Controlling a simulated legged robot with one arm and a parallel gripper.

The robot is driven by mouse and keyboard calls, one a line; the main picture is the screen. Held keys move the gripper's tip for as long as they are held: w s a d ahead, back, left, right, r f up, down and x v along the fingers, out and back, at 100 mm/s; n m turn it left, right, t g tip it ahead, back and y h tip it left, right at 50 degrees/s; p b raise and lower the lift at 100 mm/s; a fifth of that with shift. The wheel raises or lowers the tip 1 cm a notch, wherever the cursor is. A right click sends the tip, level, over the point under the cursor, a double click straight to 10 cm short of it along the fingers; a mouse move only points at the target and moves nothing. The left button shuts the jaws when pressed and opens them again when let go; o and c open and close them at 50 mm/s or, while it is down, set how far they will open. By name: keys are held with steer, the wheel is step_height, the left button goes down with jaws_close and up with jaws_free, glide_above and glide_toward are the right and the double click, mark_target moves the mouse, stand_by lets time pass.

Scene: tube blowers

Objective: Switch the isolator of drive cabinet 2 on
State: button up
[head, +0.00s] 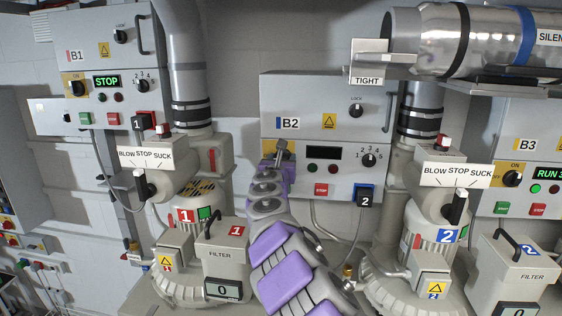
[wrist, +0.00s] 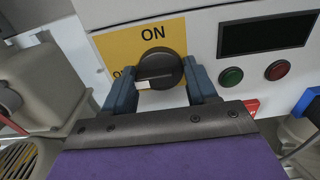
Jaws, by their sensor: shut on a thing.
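Drive cabinet 2, marked B2 (head: 325,100), is the grey box in the middle of the head view. Its display (head: 324,153) is dark. In the wrist view the isolator is a black round knob (wrist: 160,66) on a yellow plate (wrist: 113,44). ON is printed above the knob, and a partly hidden label starting with O is at its left. The knob's white mark lies at its left side, towards that label. My gripper (wrist: 163,88) is shut on the knob, one blue finger on each side. In the head view my gripper (head: 277,158) hides the isolator.
Cabinet B1 (head: 85,50) reads STOP at the left; B3 (head: 530,145) reads RUN at the right. Blower units stand below on both sides of my arm.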

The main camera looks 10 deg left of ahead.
steer(key=shift+a+m, duration=0.1)
steer(key=shift+m, duration=0.2)
steer(key=m+b, duration=0.4)
steer(key=m, duration=0.1)
steer(key=m+b, duration=0.3)
steer(key=m, duration=0.3)
steer(key=m+b, duration=0.4)
steer(key=m, duration=0.2)
steer(key=shift+d+f+b, duration=0.2)
steer(key=shift+f+b, duration=0.15)
steer(key=shift+m, duration=0.3)
steer(key=o, duration=1)
steer(key=shift+s+r, duration=0.1)
steer(key=shift+s, duration=0.05)
